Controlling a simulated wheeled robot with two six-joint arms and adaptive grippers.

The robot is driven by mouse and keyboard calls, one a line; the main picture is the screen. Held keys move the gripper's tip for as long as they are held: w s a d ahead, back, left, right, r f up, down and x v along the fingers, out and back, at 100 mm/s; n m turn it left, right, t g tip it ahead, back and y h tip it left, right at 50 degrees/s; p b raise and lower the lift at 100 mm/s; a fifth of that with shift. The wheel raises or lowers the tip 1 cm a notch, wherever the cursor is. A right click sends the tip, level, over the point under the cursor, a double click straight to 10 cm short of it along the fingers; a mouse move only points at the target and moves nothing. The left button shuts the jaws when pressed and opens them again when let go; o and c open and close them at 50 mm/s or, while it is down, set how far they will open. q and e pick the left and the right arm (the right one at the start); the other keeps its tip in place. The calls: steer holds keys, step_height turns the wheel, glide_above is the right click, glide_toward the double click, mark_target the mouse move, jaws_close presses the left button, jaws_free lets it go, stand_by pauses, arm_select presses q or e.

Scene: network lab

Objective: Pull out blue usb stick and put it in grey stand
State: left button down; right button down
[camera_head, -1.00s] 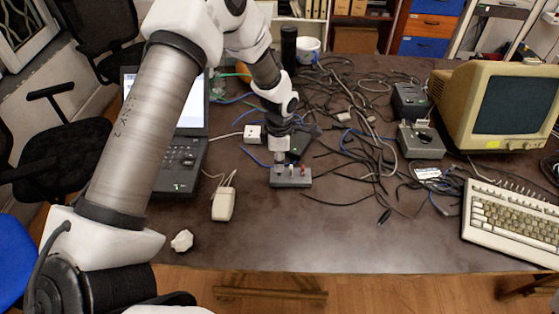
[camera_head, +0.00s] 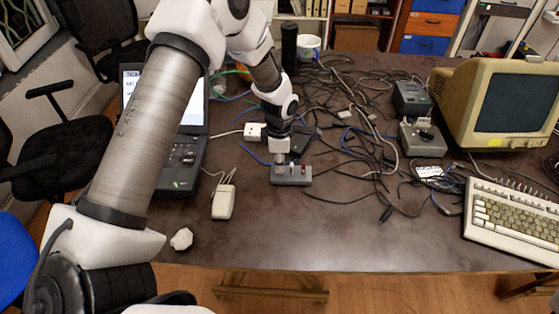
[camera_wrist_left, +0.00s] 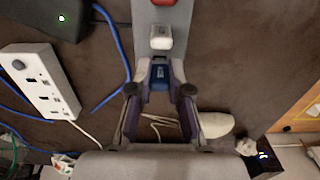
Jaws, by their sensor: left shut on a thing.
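The grey stand (camera_head: 295,179) lies near the middle of the table. A red stick and a white stick stand upright in it. In the left wrist view the stand (camera_wrist_left: 177,18) runs to the top edge, with the white stick (camera_wrist_left: 160,38) just beyond the fingers. My left gripper (camera_head: 279,168) points down over the stand's left end. It is shut on the blue usb stick (camera_wrist_left: 160,75), which shows between its fingertips (camera_wrist_left: 160,86). The stick's lower end is hidden, so I cannot tell whether it sits in the stand. My right gripper is not in view.
A white power strip (camera_wrist_left: 40,80) and blue cable lie left in the wrist view. The laptop (camera_head: 182,165) and a white corded device (camera_head: 223,203) are left of the stand. The table front is mostly clear.

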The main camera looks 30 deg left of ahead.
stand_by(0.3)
arm_select(q)
steer(key=shift+r+p, duration=0.1)
steer(key=shift+p, duration=0.3)
steer(key=shift+f, duration=0.7)
stand_by(1.0)
steer(key=c, duration=1)
jaws_free()
step_height(320, 180, up, 12)
steer(key=shift+f, duration=0.1)
